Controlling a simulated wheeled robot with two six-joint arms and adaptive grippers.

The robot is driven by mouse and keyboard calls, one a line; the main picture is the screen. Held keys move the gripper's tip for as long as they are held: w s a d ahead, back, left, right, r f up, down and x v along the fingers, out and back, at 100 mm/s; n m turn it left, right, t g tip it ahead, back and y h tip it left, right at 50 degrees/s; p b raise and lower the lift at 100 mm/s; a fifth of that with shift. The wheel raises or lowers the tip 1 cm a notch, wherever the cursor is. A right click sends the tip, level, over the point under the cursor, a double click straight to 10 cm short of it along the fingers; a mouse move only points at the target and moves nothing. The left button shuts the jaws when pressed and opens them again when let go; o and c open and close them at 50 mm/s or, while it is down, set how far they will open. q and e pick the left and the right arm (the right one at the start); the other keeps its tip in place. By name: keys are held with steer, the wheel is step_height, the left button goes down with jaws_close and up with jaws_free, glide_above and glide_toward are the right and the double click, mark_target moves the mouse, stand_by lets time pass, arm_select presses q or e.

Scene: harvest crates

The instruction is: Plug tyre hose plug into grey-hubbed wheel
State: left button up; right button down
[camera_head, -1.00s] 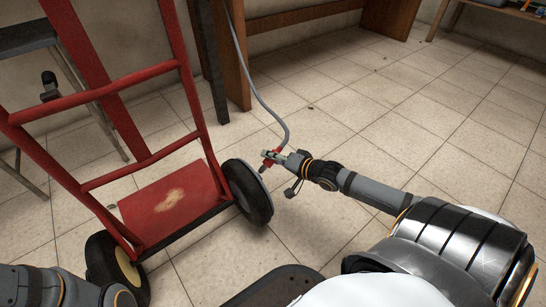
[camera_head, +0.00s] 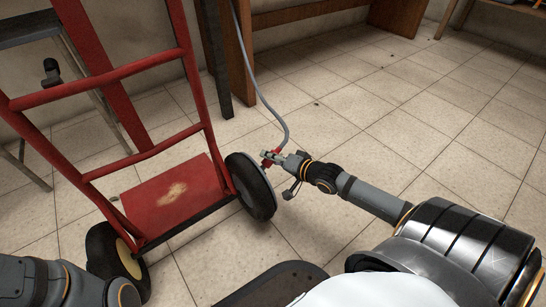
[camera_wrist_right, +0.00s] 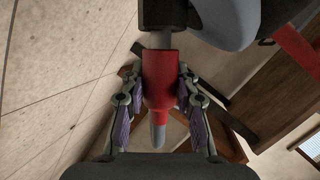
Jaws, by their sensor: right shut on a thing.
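The red tyre hose plug (camera_head: 267,159) is in my right gripper (camera_head: 272,156), at the upper right edge of the hand truck's right wheel (camera_head: 248,187). In the right wrist view both fingers are shut on the sides of the red plug body (camera_wrist_right: 158,80). Its grey tip (camera_wrist_right: 157,40) points up to the wheel's dark edge, beside a grey rounded hub (camera_wrist_right: 225,22). I cannot tell whether the tip touches or enters the wheel. The left wheel (camera_head: 104,248) has a cream-yellow hub (camera_head: 128,258). My left gripper is out of view; only its arm shows at bottom left.
The red hand truck (camera_head: 165,192) stands upright on the tiled floor. The grey hose (camera_head: 262,92) runs from the plug up past a wooden leg (camera_head: 243,70). A dark-topped stand (camera_head: 28,30) is at the upper left. The floor on the right is clear.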

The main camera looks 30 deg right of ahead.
steer(key=shift+a+f+b, duration=0.35)
steer(key=shift+a+b, duration=0.05)
steer(key=shift+a, duration=0.15)
steer(key=c, duration=0.9)
jaws_free()
steer(key=shift+c, duration=0.2)
